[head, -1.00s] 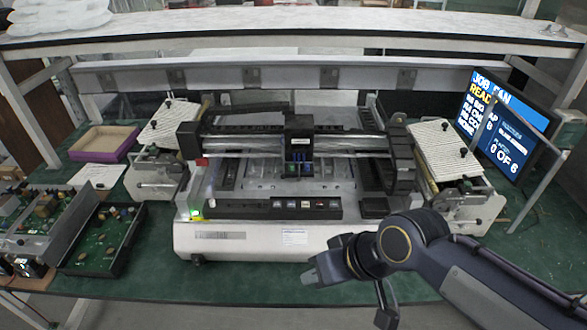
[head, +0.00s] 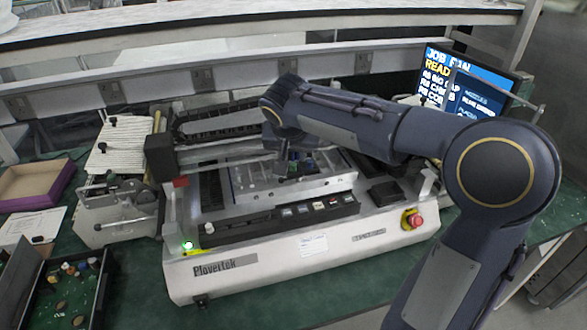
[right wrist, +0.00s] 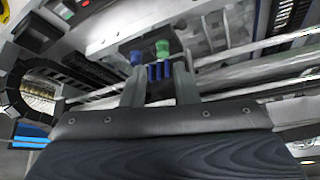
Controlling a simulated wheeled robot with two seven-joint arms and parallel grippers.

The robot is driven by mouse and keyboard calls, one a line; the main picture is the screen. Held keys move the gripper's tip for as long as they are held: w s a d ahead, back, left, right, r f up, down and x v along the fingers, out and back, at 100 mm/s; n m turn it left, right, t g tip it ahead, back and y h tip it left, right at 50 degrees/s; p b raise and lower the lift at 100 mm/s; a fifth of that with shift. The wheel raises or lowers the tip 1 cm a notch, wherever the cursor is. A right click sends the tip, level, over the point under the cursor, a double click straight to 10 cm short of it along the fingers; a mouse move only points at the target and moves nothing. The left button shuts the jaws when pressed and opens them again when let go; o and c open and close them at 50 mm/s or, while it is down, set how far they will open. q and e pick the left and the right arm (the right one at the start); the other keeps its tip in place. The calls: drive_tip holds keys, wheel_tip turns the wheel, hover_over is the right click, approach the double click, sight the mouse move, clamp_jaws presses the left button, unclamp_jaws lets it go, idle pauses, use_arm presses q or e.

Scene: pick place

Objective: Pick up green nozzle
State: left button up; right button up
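The green nozzle (right wrist: 162,48) shows in the right wrist view, upright in the carriage of the machine, beside a blue nozzle (right wrist: 136,58). My right gripper (right wrist: 158,70) is open, with its two fingers apart. The green nozzle shows just beyond the fingertips, between their lines and closer to the right finger; I see no grip on it. In the head view my right arm reaches over the machine (head: 215,265) and largely hides the carriage and nozzles. My left gripper is in neither view.
A screen (head: 465,85) stands at the back right. A purple-edged box (head: 35,187) and a black tray of small parts (head: 72,295) are at the left. A red stop button (head: 415,220) sits on the machine's front right. The gantry surrounds the nozzles closely.

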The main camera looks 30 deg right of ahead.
sight(293, 164)
drive_tip(key=x, duration=0.2)
drive_tip(key=p+x, duration=0.1)
drive_tip(key=x, duration=0.2)
drive_tip(key=shift+w+a+f, duration=0.1)
drive_tip(key=shift+a+f, duration=0.1)
clamp_jaws()
